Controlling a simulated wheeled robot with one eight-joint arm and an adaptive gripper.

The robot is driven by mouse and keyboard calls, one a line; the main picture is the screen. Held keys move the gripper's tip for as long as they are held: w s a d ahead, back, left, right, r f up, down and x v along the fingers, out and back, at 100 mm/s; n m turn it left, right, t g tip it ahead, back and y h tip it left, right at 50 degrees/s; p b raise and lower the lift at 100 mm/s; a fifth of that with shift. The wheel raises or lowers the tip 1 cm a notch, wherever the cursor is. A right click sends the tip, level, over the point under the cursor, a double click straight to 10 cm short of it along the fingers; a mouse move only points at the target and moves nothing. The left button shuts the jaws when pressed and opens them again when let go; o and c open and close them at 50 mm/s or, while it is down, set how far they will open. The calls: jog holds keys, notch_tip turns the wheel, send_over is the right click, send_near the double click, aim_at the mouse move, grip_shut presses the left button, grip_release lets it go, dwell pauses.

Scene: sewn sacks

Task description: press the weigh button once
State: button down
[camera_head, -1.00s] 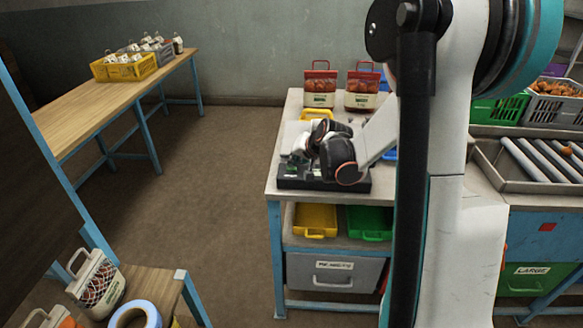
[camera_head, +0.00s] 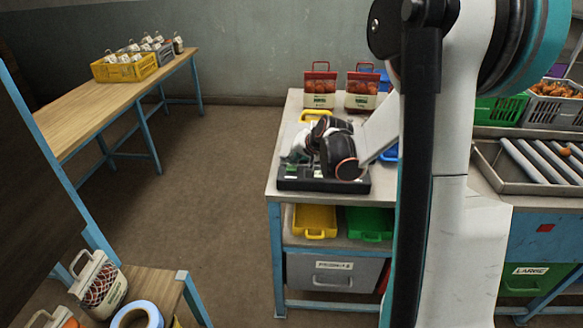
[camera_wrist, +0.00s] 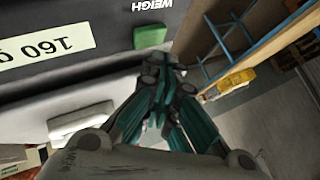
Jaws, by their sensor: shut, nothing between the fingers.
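The black weighing scale (camera_head: 322,184) stands at the front left of the grey bench, partly hidden by my arm. In the wrist view its dark panel (camera_wrist: 50,93) carries the word WEIGH, upside down, and a pale display (camera_wrist: 47,52) that reads 160 g, also upside down. I cannot tell whether the tips touch the scale. In the head view my gripper (camera_head: 296,155) is low over the scale's left part.
Two red-topped sacks (camera_head: 320,88) stand behind on the bench, near a yellow tray (camera_head: 314,115). A roller tray (camera_head: 535,160) is at the right. Yellow and green trays (camera_head: 315,220) sit on the shelf below. The floor between the bench and the wooden table (camera_head: 110,97) is clear.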

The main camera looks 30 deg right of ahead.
aim_at(294, 167)
jog(key=shift+r, duration=0.1)
jog(key=shift+r+p, duration=1.8)
jog(key=shift+r, duration=0.7)
